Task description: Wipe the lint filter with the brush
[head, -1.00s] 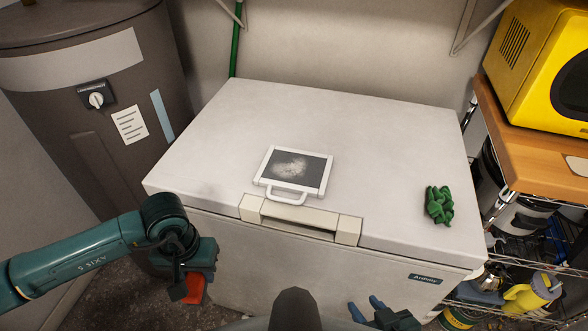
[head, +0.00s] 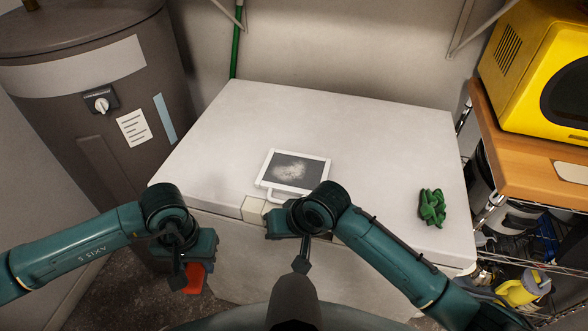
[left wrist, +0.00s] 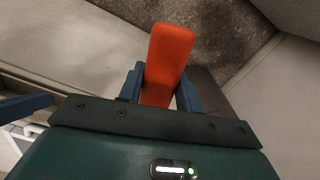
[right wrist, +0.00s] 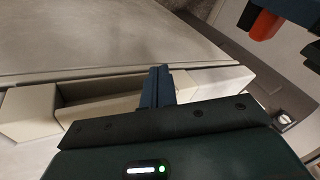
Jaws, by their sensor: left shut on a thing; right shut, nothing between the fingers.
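The lint filter (head: 318,175) lies on the white chest freezer's lid. It has a white frame, a front loop handle and a dark mesh with a pale patch of lint in the middle. My left gripper (head: 187,280) is left of the freezer's front, shut on an orange-red piece (left wrist: 170,62), which looks like the brush's handle; no bristles show. The orange-red piece also shows in the right wrist view (right wrist: 263,25). My right gripper (head: 302,262) is shut and empty before the freezer's front, below the filter. Its closed fingers (right wrist: 159,85) show near the freezer's latch handle.
The freezer lid (head: 370,130) is mostly bare. A crumpled green cloth or glove (head: 432,207) lies at its right. A dark cylindrical tank (head: 90,90) stands left, and a wire shelf with a wooden top (head: 530,170) and yellow microwave (head: 520,65) stands right.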

